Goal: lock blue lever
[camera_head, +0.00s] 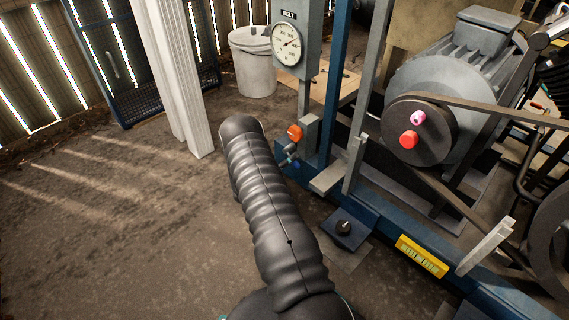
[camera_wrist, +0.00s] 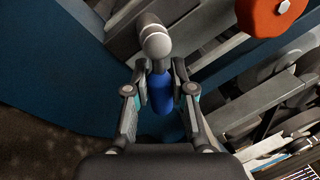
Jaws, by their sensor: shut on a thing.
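The blue lever (camera_wrist: 161,92) shows in the wrist view, joined to a rounded grey valve body (camera_wrist: 154,40). My gripper (camera_wrist: 160,90) has its two fingers on either side of the blue lever and is shut on it. In the head view a small part of the blue lever (camera_head: 295,163) shows below the orange-red knob (camera_head: 295,132), beside the blue frame. My black sleeved arm reaches toward it there and my gripper is hidden behind the arm.
The orange-red knob also shows at the upper right of the wrist view (camera_wrist: 270,14). A white bucket (camera_head: 253,62) stands behind. The floor at left is clear.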

